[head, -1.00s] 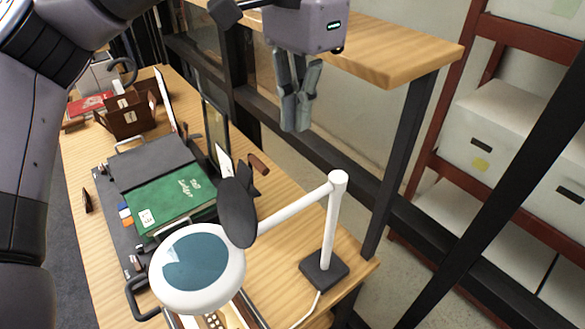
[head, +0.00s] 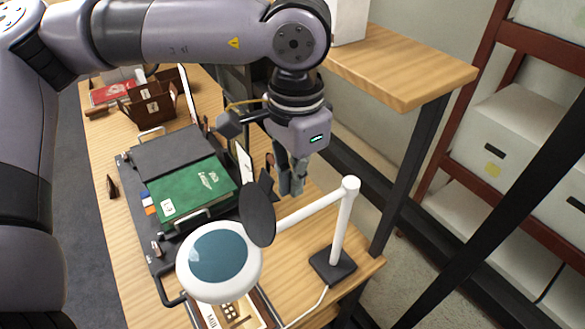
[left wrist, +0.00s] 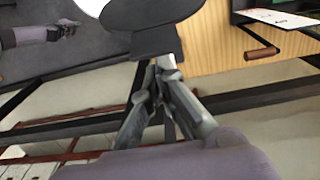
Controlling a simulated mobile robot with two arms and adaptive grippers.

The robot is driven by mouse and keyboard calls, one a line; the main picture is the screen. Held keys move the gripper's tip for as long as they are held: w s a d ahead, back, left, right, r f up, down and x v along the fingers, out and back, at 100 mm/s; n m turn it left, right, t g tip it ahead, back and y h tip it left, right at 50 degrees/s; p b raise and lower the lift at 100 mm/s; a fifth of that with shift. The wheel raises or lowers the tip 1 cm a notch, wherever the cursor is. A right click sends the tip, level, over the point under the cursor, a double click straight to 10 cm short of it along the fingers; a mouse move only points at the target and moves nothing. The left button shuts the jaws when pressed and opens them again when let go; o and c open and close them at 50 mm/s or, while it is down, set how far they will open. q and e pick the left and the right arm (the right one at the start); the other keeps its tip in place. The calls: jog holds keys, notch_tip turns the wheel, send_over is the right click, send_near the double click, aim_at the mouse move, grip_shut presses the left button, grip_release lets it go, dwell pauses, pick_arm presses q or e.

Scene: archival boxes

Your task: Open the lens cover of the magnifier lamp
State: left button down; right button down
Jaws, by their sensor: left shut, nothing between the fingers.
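The magnifier lamp has a white ring head (head: 186,279) around a bluish lens (head: 218,254), on a white jointed arm with a dark square base. Its dark round lens cover (head: 257,215) stands tilted up at the head's right edge, leaving the lens uncovered. A small dark tab (head: 266,183) sticks up from the cover. My left gripper (head: 291,185) is shut and empty, just right of the tab in the head view. In the left wrist view, the dark cover (left wrist: 165,14) lies just beyond the fingertips (left wrist: 158,66); contact cannot be told. My right gripper is not in view.
A raised wooden shelf (head: 405,75) is behind at the right. A red rack (head: 465,110) holds white boxes (head: 500,130) further right.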

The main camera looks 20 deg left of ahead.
aim_at(277, 196)
pick_arm(q)
jog(key=shift+a, duration=0.1)
dwell(0.3)
jog(key=s+a+r+t+h+b, duration=0.1)
jog(key=b, duration=0.3)
jog(key=s+a+r+t+h+b, duration=0.1)
jog(key=b, duration=0.3)
jog(key=shift+s+t, duration=0.3)
jog(key=shift+t, duration=0.1)
jog(key=shift+d+r, duration=0.1)
jog(key=shift+r, duration=0.05)
